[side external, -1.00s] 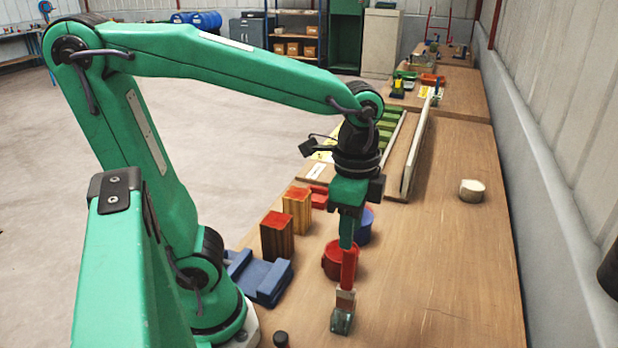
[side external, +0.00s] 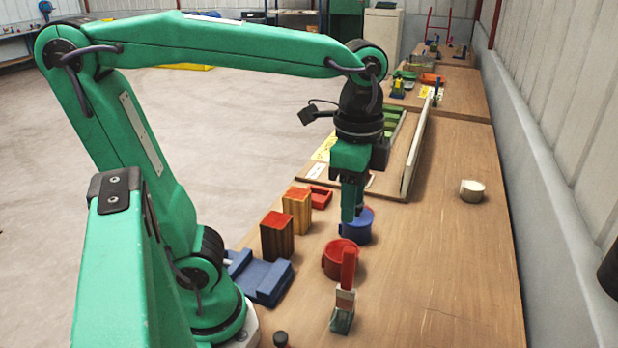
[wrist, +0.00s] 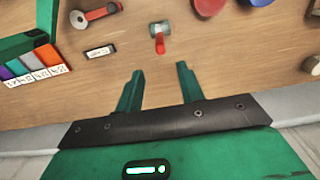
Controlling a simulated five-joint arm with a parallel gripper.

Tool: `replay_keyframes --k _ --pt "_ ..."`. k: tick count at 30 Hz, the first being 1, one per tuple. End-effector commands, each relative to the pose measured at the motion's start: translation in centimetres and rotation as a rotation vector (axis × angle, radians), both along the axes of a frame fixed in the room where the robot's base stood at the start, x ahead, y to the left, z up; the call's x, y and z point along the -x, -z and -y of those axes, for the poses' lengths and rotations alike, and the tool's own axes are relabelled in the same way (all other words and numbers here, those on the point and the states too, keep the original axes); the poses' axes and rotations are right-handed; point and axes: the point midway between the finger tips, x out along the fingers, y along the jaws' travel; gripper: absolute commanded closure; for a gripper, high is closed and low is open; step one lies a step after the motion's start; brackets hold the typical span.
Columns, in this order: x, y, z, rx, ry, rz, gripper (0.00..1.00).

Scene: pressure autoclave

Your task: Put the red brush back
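The red brush (side external: 348,268) stands upright, its red handle pointing up, in a small greenish holder (side external: 342,321) with a pale front on the bench. Its bristles are hidden, so I cannot tell how deep it sits. In the wrist view the red handle (wrist: 160,46) shows beyond my fingertips, with the holder (wrist: 158,27) behind it. My gripper (wrist: 159,69) is open and empty, its two green fingers apart. In the side view my gripper (side external: 349,217) hangs above and behind the brush, clear of it, in front of the blue pot (side external: 360,230).
A red pot (side external: 336,262) stands just behind the brush. Two striped blocks (side external: 277,238) and a blue tray (side external: 268,281) are to the left. The bench's right side is mostly clear.

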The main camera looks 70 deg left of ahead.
Motion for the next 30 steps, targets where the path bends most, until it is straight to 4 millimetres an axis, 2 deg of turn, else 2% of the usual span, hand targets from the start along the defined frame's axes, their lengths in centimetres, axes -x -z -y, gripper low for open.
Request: replay_keyframes --k 8,24,30 --pt "0.2 0.3 -0.6 0.01 -0.06 0.037 0.62" --pt "2.0 3.2 -5.5 0.157 -0.667 0.401 0.62" --pt "2.2 3.7 -6.2 0.192 -0.765 0.463 0.62"
